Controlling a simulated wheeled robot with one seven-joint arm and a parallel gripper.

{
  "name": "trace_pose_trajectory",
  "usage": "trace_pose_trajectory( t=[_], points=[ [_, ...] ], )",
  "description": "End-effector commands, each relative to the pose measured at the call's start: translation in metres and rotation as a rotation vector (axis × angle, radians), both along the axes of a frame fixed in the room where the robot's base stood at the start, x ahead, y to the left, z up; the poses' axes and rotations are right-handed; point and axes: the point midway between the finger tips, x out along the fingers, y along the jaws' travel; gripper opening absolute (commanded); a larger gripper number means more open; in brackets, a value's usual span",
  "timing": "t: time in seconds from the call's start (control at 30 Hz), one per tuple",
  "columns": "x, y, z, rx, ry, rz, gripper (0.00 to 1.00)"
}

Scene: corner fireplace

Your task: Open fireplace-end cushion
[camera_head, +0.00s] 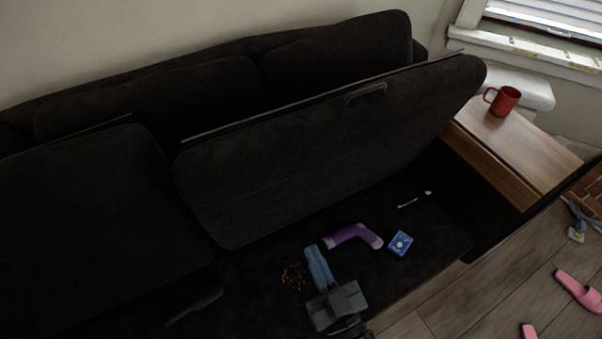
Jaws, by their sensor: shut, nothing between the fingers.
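The fireplace-end cushion (330,150) of the dark sofa is tilted up, its near edge raised high and its rear side toward the backrest. A small handle (365,93) shows near its upper edge. The other seat cushion (95,215) lies at the left. My gripper (314,252) is shut and empty, low in front of the raised cushion and apart from it, over the dark space it uncovers.
The uncovered space holds a purple sock (355,235), a blue box (400,243), a small white-tipped stick (412,200), crumbs (294,276) and a dark long object (195,306). A red mug (503,101) stands on the wooden end surface (525,155). Pink slippers (578,291) lie on the floor.

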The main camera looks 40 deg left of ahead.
Motion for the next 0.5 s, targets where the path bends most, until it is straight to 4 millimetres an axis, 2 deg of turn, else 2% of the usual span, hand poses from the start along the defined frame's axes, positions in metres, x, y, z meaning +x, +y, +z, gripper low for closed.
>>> trace_pose_trajectory(
  t=[0.03,0.1,0.37,0.5],
  points=[
    [0.001,0.013,0.006,0.003,-0.004,0.032,0.0],
    [0.001,0.025,0.007,0.002,-0.005,0.062,0.0],
    [0.006,0.047,0.012,0.004,-0.007,0.085,0.0],
    [0.014,0.069,0.017,0.005,-0.006,0.085,0.0]
  ],
)
